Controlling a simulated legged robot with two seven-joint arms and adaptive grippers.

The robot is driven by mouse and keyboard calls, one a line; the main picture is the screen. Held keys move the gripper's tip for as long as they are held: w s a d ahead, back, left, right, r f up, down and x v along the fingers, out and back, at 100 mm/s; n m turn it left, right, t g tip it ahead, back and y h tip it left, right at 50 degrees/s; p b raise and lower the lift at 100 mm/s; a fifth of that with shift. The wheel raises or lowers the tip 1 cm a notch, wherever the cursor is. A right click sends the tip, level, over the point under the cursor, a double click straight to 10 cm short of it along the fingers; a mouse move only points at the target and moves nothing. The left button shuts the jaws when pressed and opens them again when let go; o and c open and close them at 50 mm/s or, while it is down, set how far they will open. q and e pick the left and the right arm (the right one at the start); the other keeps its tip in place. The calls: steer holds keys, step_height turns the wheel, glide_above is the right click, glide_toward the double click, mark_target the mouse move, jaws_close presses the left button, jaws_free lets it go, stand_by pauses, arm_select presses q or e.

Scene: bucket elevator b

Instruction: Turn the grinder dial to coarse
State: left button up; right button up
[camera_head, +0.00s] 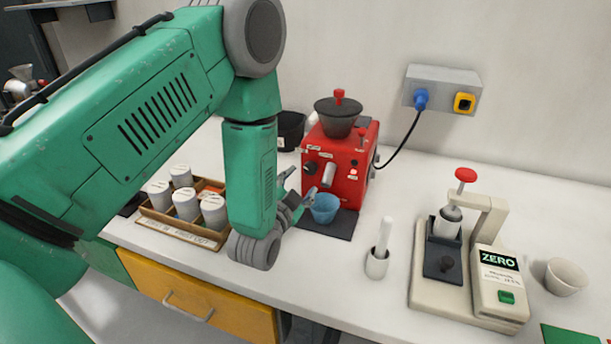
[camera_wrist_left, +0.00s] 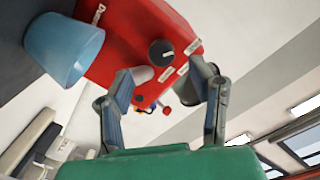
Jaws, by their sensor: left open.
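The red grinder (camera_head: 352,168) stands against the wall with a dark hopper (camera_head: 338,118) on top. Its black round dial with a light pointer mark (camera_wrist_left: 161,52) shows on the red front in the left wrist view, near small white labels. A black knob (camera_head: 310,167) also shows on the front in the head view. My left gripper (camera_head: 299,184) is open in front of the grinder. In the left wrist view its fingers (camera_wrist_left: 163,75) are spread, with the dial beyond and between the tips, apart from them. The label text is too small to read.
A blue cup (camera_head: 324,208) stands on the dark mat (camera_head: 340,228) below the grinder front. A wooden tray (camera_head: 170,222) of white canisters is left of my arm. A white holder (camera_head: 377,264) and a scale with a press (camera_head: 443,262) stand right.

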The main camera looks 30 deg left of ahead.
arm_select(q)
steer(key=v, duration=0.3)
steer(key=shift+a, duration=0.2)
stand_by(0.4)
